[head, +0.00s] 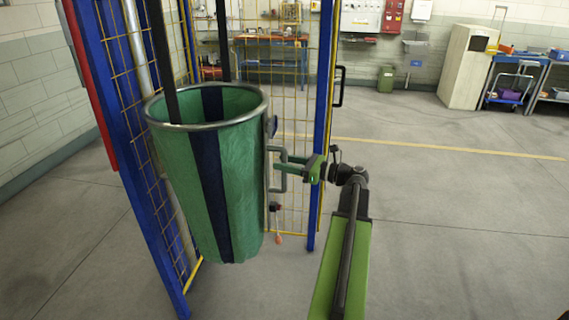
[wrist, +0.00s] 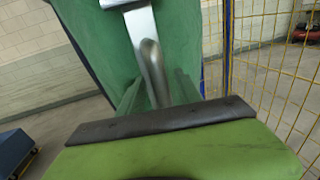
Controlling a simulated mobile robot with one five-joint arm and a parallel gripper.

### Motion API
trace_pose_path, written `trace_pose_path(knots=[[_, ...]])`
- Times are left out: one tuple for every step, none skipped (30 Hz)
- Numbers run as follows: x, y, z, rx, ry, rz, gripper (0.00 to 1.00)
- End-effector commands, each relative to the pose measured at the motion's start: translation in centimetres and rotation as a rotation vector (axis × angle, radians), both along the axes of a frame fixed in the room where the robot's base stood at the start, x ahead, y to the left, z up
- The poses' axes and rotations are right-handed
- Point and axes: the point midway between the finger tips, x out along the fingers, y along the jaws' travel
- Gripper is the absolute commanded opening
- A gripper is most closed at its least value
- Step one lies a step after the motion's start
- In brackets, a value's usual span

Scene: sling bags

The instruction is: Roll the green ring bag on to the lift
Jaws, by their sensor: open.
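The green ring bag (head: 180,185), with a dark blue stripe and a grey metal ring rim (head: 207,122), hangs upright on dark straps in the head view. A grey bracket-shaped handle (head: 279,184) stands out from its right side. My gripper (head: 281,166) is at this handle, its open fingers reaching to it from the right. In the wrist view the bag (wrist: 104,45) fills the middle, and the handle (wrist: 150,65) runs down between my two fingers (wrist: 158,90). Whether the fingers touch it is hard to tell. I cannot make out which part is the lift.
A yellow mesh cage with blue posts (head: 321,130) stands around and behind the bag. A black handle (head: 339,86) is on the right post. A workbench (head: 271,60) and a cream cabinet (head: 467,65) are far back. The floor on the right is clear.

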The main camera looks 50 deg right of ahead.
Motion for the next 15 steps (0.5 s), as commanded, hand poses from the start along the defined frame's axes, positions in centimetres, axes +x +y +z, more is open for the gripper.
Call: trace_pose_path(knots=[[0.18, 0.08, 0.0, 0.0, 0.0, 0.001, 0.41], [0.23, 0.11, 0.0, 0.0, 0.0, 0.0, 0.41], [0.25, 0.11, 0.0, 0.0, 0.0, 0.0, 0.41], [0.24, 0.1, 0.0, 0.0, 0.0, 0.0, 0.41], [0.23, 0.09, 0.0, 0.0, 0.0, 0.0, 0.41], [0.22, 0.08, 0.0, 0.0, 0.0, 0.0, 0.41], [0.21, 0.07, 0.0, 0.0, 0.0, 0.0, 0.41], [0.21, 0.07, 0.0, 0.0, 0.0, 0.0, 0.41], [0.19, 0.06, 0.0, 0.0, 0.0, -0.001, 0.38], [0.19, 0.06, 0.0, 0.0, 0.0, -0.001, 0.34], [0.18, 0.06, 0.0, 0.0, 0.0, -0.001, 0.3], [0.18, 0.05, 0.0, 0.0, 0.0, -0.001, 0.24], [0.18, 0.05, 0.0, 0.0, 0.0, -0.001, 0.2], [0.17, 0.03, 0.0, 0.0, 0.0, -0.001, 0.17], [0.16, 0.03, 0.0, 0.0, 0.0, -0.001, 0.11]])
